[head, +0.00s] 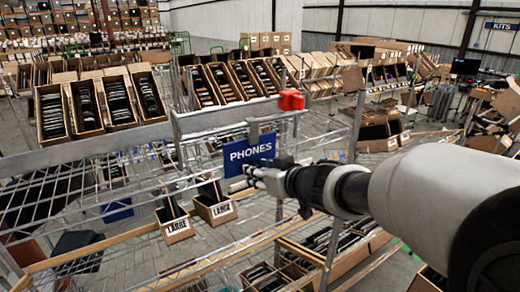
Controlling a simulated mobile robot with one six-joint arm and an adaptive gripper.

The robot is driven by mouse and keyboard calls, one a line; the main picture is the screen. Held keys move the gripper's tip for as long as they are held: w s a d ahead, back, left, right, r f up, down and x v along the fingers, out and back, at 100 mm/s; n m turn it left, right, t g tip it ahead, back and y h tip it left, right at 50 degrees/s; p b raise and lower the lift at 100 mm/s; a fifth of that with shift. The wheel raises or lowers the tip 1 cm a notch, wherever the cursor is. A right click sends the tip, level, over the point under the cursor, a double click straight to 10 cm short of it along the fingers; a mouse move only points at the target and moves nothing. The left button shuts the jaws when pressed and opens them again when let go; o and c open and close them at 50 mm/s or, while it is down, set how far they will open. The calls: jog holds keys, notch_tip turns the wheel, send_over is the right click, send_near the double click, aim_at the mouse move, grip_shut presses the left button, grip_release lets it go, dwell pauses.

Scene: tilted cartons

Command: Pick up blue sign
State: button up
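The blue sign (249,152) reads PHONES in white letters. It sits at a metal bracket on the rack's front rail, near the middle of the head view, its face roughly upright. My gripper (246,179) reaches in from the right and is at the sign's lower right edge. The fingers are small and partly overlap the sign in the picture. I cannot tell whether they touch it or are closed on it.
Tilted cartons with dark items (119,101) line the rack behind. Another blue sign, KITS (501,26), hangs far right.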

jog(key=shift+w, duration=0.1)
grip_shut()
jog(key=shift+r, duration=0.15)
dwell(0.4)
